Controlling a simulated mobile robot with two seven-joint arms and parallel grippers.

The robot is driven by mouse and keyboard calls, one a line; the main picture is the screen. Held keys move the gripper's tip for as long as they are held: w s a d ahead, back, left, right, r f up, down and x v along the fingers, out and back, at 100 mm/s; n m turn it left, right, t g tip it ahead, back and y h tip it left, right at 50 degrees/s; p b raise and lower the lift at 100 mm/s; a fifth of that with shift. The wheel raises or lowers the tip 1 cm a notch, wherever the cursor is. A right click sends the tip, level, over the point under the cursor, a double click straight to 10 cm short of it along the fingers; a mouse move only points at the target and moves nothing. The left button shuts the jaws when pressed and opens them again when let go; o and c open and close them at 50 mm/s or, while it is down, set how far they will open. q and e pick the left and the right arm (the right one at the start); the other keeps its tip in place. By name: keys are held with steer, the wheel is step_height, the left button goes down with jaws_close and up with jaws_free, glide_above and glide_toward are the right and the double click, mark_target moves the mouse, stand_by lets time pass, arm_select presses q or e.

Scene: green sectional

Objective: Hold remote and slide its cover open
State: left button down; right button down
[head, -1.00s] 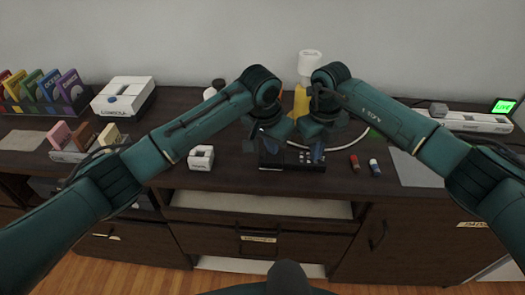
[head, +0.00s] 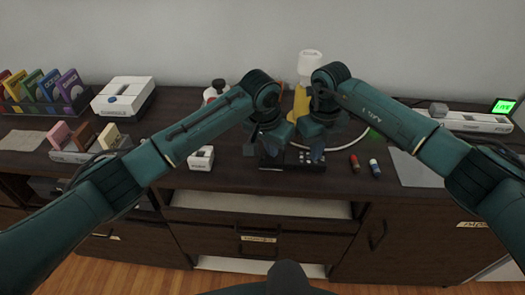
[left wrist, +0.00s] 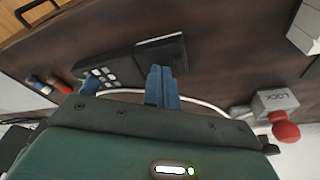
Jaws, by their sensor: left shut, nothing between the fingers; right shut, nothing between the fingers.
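The dark remote (head: 290,166) lies on the brown cabinet top, partly hidden behind my grippers. In the left wrist view its body (left wrist: 125,59) shows pale buttons, and a dark cover-like section (left wrist: 161,47) is at its other end. I cannot tell how far the cover is open. My left gripper (head: 272,151) is shut and empty, at the left part of the remote; its blue fingers (left wrist: 163,88) show beside the cover section. Contact is unclear. My right gripper (head: 316,152) is shut and empty, near the button end of the remote.
A white box (head: 201,158) is to the left. A white cable (head: 352,142) curves behind. A block labelled LOCK with a red knob (left wrist: 284,130) shows in the left wrist view.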

arm_select(q)
steer(key=shift+r, duration=0.1)
arm_select(e)
steer(key=shift+s+d+f, duration=0.1)
steer(key=shift+f, duration=0.3)
arm_select(q)
steer(key=shift+a, duration=2.75)
steer(key=w+v, duration=0.1)
steer(key=v, duration=0.5)
steer(key=shift+d, duration=0.7)
steer(key=shift+w+r, duration=0.1)
steer(key=shift+r, duration=0.05)
